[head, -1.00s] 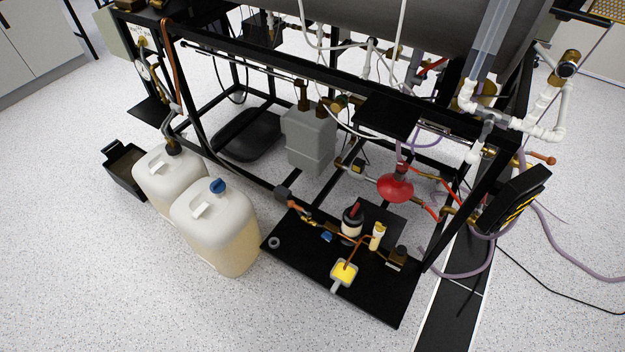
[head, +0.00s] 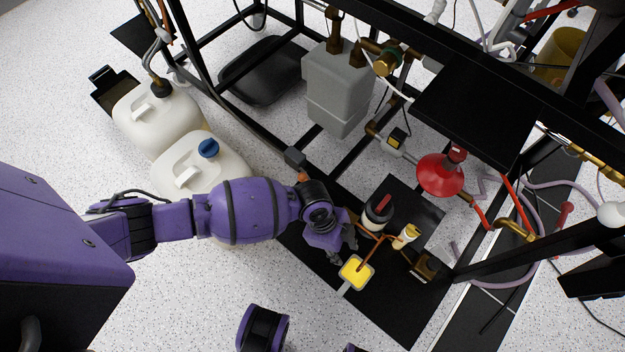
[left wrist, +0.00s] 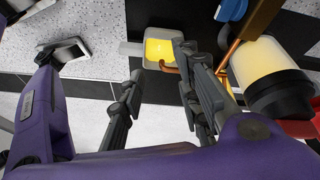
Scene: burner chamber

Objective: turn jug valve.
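A small white jug (head: 378,212) with a black cap and a red lever stands on the black base plate. It also shows in the left wrist view (left wrist: 264,65), at the right. A blue handle (left wrist: 231,9) shows beside it at the top of that view. A yellow-topped square part (head: 356,272) on a copper pipe lies in front of the jug, and it shows in the left wrist view (left wrist: 159,50). My left gripper (head: 345,249) is above the plate edge, left of the jug. Its fingers (left wrist: 157,78) are spread and empty.
Two large white canisters, one with a blue cap (head: 208,148), stand on the floor behind my left arm.

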